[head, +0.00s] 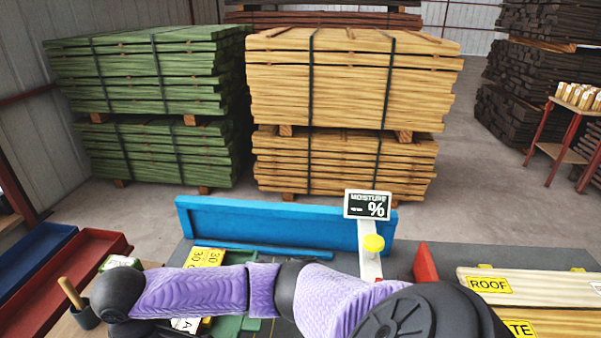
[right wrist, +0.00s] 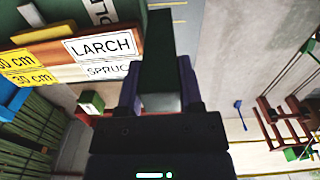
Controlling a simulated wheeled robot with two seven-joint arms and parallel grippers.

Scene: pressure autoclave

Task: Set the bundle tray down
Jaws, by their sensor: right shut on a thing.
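My right gripper (right wrist: 160,82) shows in the right wrist view, its two fingers shut on a dark green upright piece (right wrist: 158,45) that looks like part of the bundle tray. The tray's full outline is cut off in that view. In the head view my purple right arm crosses the bottom of the picture towards the left and hides its own gripper. Green parts (head: 230,325) show just below the arm, but I cannot tell whether they belong to the tray. My left gripper is in neither view.
Boards labelled LARCH (right wrist: 104,46) and yellow 30 cm tags (right wrist: 30,77) are beside the gripper. A blue panel (head: 270,222) and a moisture sign (head: 367,205) stand at the back of the bench. ROOF-labelled boards (head: 530,283) lie at the right. Red (head: 75,275) and blue bins (head: 30,262) are at the left.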

